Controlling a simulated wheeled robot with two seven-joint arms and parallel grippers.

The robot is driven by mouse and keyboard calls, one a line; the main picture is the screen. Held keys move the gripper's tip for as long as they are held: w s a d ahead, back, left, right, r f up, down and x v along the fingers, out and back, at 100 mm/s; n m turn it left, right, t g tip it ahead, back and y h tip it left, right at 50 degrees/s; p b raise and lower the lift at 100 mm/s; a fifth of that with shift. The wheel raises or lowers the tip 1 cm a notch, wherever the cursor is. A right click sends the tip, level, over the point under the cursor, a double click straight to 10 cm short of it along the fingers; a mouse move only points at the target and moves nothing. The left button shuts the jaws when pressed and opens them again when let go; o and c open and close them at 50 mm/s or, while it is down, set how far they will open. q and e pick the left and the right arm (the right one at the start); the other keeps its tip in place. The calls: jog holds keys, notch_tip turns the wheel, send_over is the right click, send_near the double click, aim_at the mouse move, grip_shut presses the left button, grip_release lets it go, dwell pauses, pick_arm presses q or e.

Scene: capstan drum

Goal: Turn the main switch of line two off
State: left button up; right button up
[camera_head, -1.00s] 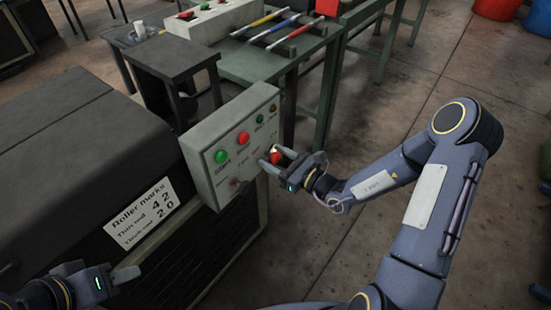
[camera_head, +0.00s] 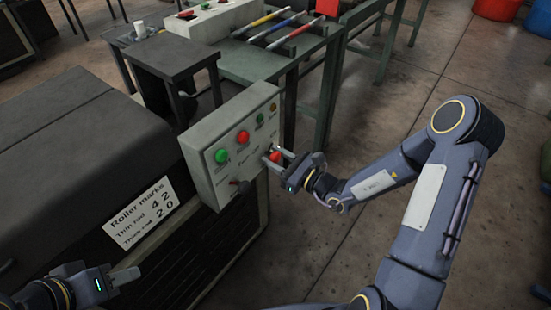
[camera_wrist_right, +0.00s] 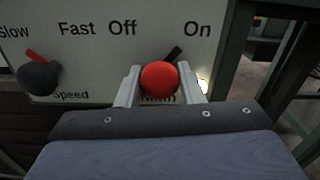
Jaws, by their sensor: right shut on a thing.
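The main switch is a round red knob (camera_wrist_right: 160,79) on the grey control box (camera_head: 233,146), and it also shows in the head view (camera_head: 275,156). Its black pointer slants up and right, toward the word On. Off is printed to its upper left, and the Main label below is partly hidden. My right gripper (camera_wrist_right: 159,73) is shut on the red knob, one finger on each side. My left gripper (camera_head: 110,277) is at the lower left, apart from the box; its finger gap is unclear. No line number is readable on the box.
A black speed knob (camera_wrist_right: 38,77) with a red pointer toward Slow sits left of the main switch. Green (camera_head: 222,156) and red (camera_head: 243,137) buttons are above. A roller-marks sign (camera_head: 142,206) is beside the box.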

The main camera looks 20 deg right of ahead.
jog(key=n+b, duration=0.3)
jog(key=n, duration=0.1)
jog(key=shift+f, duration=0.2)
jog(key=n+b, duration=1.1)
jog(key=b, duration=0.4)
jog(key=shift+d+r+n+b, duration=0.1)
jog(key=shift+r+n+b, duration=0.15)
jog(key=shift+n+b, duration=0.85)
jog(key=o, duration=0.9)
jog(key=shift+o, duration=0.2)
jog(key=p+v, duration=0.1)
jog(key=v, duration=0.6)
jog(key=shift+s+d+p, duration=0.25)
jog(key=shift+s+p, duration=0.05)
jog(key=shift+p, duration=0.05)
